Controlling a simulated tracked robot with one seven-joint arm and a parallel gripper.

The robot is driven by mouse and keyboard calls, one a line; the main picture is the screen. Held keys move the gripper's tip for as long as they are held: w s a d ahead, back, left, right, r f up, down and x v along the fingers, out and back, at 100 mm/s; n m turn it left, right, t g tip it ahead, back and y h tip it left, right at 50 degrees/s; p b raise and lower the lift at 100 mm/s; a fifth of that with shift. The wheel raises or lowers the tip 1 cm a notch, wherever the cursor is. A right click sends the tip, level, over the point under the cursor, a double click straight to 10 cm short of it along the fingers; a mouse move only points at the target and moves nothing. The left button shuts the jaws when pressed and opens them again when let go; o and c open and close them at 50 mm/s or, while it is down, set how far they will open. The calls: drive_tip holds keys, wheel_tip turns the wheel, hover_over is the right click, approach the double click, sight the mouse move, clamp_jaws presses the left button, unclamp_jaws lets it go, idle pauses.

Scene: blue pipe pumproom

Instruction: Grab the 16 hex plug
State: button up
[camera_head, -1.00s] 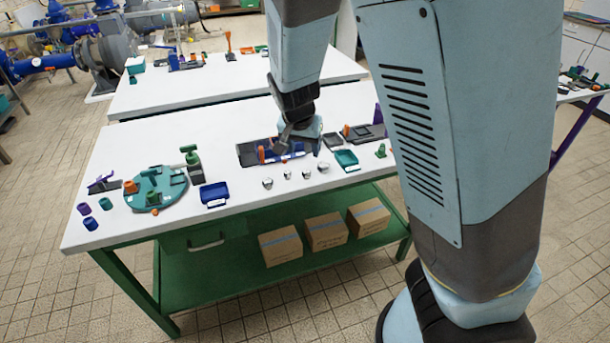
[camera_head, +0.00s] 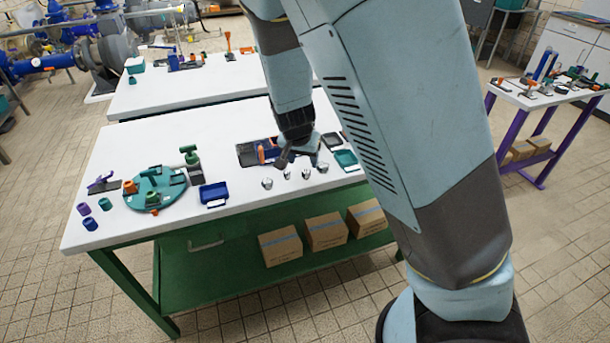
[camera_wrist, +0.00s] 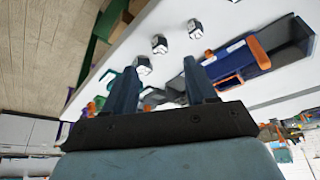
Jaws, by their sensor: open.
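Several small silver plugs stand in a row near the front edge of the white table, among them one at the left end (camera_head: 267,183) and one at the right end (camera_head: 322,168). I cannot read sizes, so which is the 16 is unclear. In the wrist view a plug (camera_wrist: 142,66) appears between the fingertips, with others (camera_wrist: 159,44) (camera_wrist: 195,28) further up. My gripper (camera_head: 285,160) is above the table, just behind the row. In the wrist view my gripper (camera_wrist: 160,72) is open, with nothing held between its fingers.
A blue and orange tool (camera_wrist: 240,58) in a dark tray lies close by the gripper. A blue tray (camera_head: 214,195) and a round green plate (camera_head: 157,188) are to the left; a teal tray (camera_head: 346,160) is to the right.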

sight(306, 172)
drive_tip(key=shift+x, duration=3.9)
drive_tip(key=shift+c, duration=0.4)
clamp_jaws()
